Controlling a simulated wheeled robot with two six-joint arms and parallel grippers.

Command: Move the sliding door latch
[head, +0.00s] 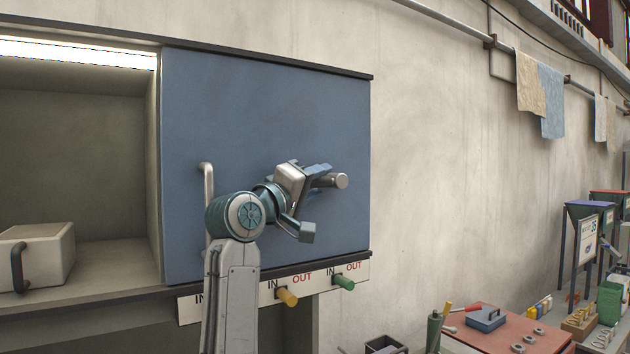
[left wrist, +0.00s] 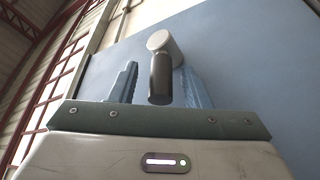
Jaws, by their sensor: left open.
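The blue sliding door (head: 220,110) covers the right part of a wall cabinet, with a vertical bar handle (head: 207,180) on its left side. The latch (head: 338,180) is a light grey knob standing out near the door's right side. My left gripper (head: 316,201) is open in front of the door, beside the latch. In the left wrist view, the latch's grey end and dark grip (left wrist: 161,78) appear between the two blue fingers of my left gripper (left wrist: 160,84), with gaps on both sides. Touching cannot be made out. My right gripper is out of view.
Below the door, a label strip marked IN and OUT carries a yellow peg (head: 287,297) and a green peg (head: 344,283). A pale box (head: 45,250) sits in the open left bay. A cluttered red bench (head: 510,335) stands at lower right.

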